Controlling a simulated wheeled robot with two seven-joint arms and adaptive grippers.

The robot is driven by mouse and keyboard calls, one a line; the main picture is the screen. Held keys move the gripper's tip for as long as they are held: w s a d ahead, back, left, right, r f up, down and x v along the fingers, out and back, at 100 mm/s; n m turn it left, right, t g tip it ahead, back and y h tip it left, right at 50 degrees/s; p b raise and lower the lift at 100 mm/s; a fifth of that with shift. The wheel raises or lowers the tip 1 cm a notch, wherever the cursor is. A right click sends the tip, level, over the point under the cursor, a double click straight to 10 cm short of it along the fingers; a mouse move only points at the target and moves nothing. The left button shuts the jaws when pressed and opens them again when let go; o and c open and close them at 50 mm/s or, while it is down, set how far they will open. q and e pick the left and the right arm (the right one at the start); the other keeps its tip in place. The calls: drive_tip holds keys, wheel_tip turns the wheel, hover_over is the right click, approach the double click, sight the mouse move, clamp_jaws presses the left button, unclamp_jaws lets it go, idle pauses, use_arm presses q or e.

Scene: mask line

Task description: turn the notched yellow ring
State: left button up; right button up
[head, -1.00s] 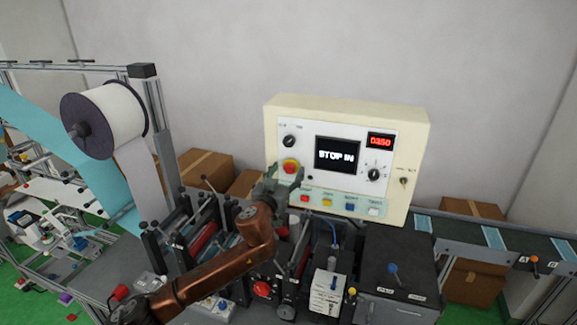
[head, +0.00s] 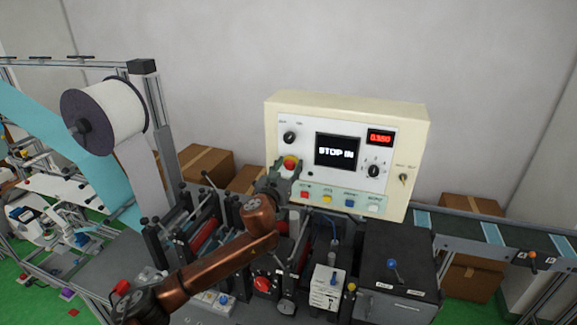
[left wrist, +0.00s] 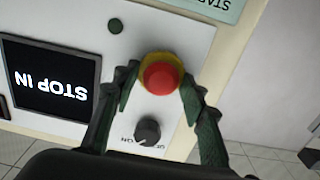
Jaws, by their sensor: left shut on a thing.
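The yellow ring (left wrist: 160,56) sits around the base of a red mushroom button (left wrist: 163,79) on the white face of the control box. In the head view the red button (head: 290,162) shows at the left of the panel, with only a little yellow around it. My left gripper (left wrist: 160,88) has one finger on each side of the ring and is shut on it; it also shows in the head view (head: 284,174), just below the button. The fingers hide the ring's sides, and I cannot make out its notch. My right gripper is not in view.
The cream control box (head: 416,150) carries a screen (head: 337,151) reading "STOP IN" and a red number display (head: 380,137). A black knob (left wrist: 147,130) is close to the fingers. Coloured buttons line the panel's lower edge. Rollers and machinery stand below, around my arm.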

use_arm(q)
drive_tip(key=shift+c, duration=1.2)
drive_tip(key=shift+m+b, duration=0.3)
drive_tip(key=shift+m, duration=1.1)
drive_tip(key=m+p, duration=0.1)
drive_tip(key=m, duration=0.4)
drive_tip(key=shift+d+m, duration=0.15)
drive_tip(key=shift+m, duration=0.25)
